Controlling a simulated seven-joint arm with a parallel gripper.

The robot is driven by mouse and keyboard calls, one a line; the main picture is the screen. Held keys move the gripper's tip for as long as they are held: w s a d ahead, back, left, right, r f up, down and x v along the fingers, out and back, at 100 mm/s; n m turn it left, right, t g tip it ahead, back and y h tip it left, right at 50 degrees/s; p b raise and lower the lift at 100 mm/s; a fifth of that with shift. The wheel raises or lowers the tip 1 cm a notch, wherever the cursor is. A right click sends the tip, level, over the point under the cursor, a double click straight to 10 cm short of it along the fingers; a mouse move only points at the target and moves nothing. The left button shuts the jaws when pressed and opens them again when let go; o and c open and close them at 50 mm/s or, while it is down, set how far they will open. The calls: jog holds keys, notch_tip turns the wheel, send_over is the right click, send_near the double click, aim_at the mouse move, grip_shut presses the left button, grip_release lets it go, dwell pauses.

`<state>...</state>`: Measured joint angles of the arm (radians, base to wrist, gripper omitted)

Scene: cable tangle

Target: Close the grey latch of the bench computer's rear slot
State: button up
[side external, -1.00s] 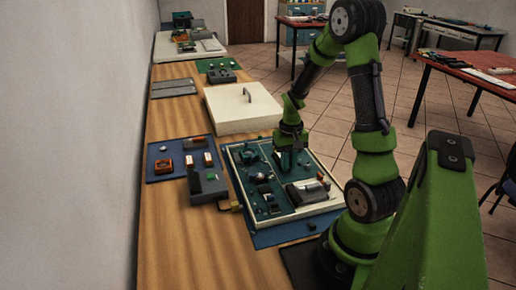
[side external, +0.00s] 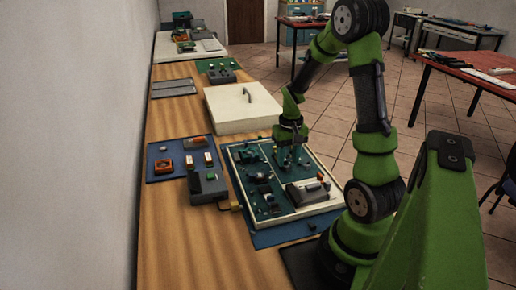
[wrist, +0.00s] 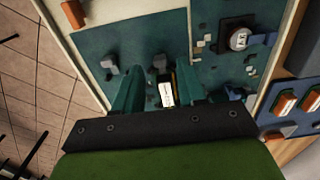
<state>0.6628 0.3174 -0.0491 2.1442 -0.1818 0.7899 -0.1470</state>
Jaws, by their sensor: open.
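The bench computer (side external: 277,207) is an open, pale-framed case with a dark teal board, below my arm in the side view. My gripper (side external: 290,160) is over its far part, with its fingers pointing down. In the wrist view my gripper (wrist: 158,70) is open, with one teal finger on each side of a small grey latch (wrist: 160,63). A dark slot part with a white label (wrist: 167,94) shows just below that latch, also between the fingers. A second grey tab (wrist: 109,65) stands left of the fingers. I cannot tell whether a finger touches the latch.
A round part with a white face (wrist: 239,39) is on the board to the right. A blue mat (side external: 160,171) with orange parts lies left of the case. A pale lid with a handle (side external: 241,108) lies behind it. Bare wood shows at the front left.

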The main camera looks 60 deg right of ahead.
jog(key=shift+r, duration=2.3)
jog(key=a+r+n+t, duration=0.1)
jog(key=a+r+t, duration=0.1)
jog(key=a+r, duration=0.3)
jog(key=s+a+r+n+t+y, duration=0.1)
jog(key=a+r, duration=0.4)
jog(key=a, duration=0.7)
jog(key=s+a+r+n+t+y, duration=0.1)
jog(key=a+r+n+t, duration=0.2)
jog(key=a, duration=0.5)
notch_tip(320, 180, up, 2)
jog(key=shift+s+a+r+t, duration=0.1)
jog(key=shift+s+a+t, duration=0.1)
jog(key=shift+t, duration=0.4)
jog(key=shift+w, duration=0.1)
